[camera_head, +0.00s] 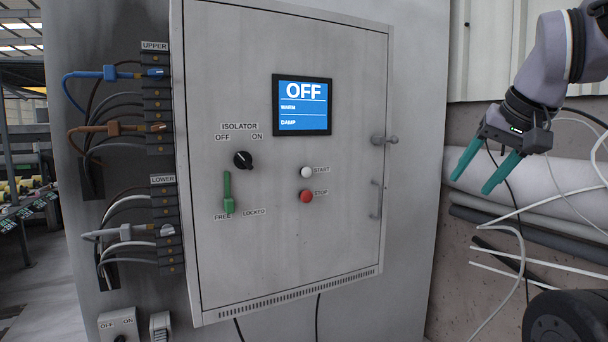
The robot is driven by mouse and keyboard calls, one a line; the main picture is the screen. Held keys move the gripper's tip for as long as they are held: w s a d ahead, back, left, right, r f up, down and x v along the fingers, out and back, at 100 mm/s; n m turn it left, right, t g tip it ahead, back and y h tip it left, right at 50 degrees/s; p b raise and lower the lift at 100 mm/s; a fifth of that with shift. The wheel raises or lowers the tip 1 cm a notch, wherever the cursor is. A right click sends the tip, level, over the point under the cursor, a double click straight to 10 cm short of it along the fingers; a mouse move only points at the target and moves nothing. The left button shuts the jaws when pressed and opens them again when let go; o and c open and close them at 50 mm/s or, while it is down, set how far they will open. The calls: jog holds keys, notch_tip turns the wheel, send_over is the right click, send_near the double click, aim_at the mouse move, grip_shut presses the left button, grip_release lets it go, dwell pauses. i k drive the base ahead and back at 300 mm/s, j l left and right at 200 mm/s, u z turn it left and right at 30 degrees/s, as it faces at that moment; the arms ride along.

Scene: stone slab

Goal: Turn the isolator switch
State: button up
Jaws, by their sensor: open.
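The isolator switch (243,160) is a round black knob on the grey cabinet door, under the label ISOLATOR with OFF at left and ON at right. A light mark on the knob appears to lie toward its upper left, on the OFF side. My gripper (468,182) is at the right of the view, with two green fingers apart and nothing between them. It is well to the right of the knob and clear of the cabinet, pointing down and left.
A green lever (228,194) sits below the knob, by the FREE label. A white START button (306,172), a red STOP button (306,196), a screen reading OFF (303,105) and a door handle (385,139) are on the door. Cabled terminal blocks (158,110) line its left side. Pipes (560,185) run behind my gripper.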

aim_at(242, 160)
jog(key=k+j, duration=0.3)
jog(key=j, duration=0.2)
jog(key=k+j+z, duration=0.1)
jog(key=k+j, duration=0.25)
jog(key=j, duration=0.1)
